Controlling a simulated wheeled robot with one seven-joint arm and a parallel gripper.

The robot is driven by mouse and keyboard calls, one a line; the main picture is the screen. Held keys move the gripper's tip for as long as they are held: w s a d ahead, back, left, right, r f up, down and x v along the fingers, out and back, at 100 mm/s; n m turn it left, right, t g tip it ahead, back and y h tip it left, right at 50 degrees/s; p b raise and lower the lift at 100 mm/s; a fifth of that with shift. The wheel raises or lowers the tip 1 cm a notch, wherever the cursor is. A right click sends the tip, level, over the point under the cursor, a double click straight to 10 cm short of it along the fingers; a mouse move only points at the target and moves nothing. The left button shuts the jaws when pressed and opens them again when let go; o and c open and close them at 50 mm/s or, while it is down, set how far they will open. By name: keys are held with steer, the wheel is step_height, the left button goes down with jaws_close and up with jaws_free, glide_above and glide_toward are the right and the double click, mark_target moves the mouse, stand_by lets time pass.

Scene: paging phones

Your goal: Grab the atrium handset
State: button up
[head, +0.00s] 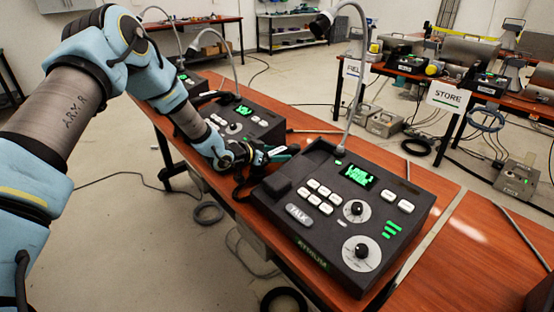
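The nearest phone console (345,205) is a dark box with a green-lit screen, white buttons, two dials and a TALK key. The green label (312,256) on its front edge is hard to read, so I cannot be sure it says atrium. My gripper (272,156) reaches in from the left, low beside this console's left rear side, with black fingers and teal tips. Dark shapes at the fingers may be a handset or finger parts; I cannot separate them. The console's left strip, where a handset would rest, shows no clear handset.
A second similar console (240,118) stands behind on the same red-brown table (460,245). A gooseneck microphone (362,70) rises behind the nearest console. A STORE sign (447,97) hangs on another table at right. Cables and a black ring lie on the floor.

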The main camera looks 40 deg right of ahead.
jaws_close()
stand_by(0.4)
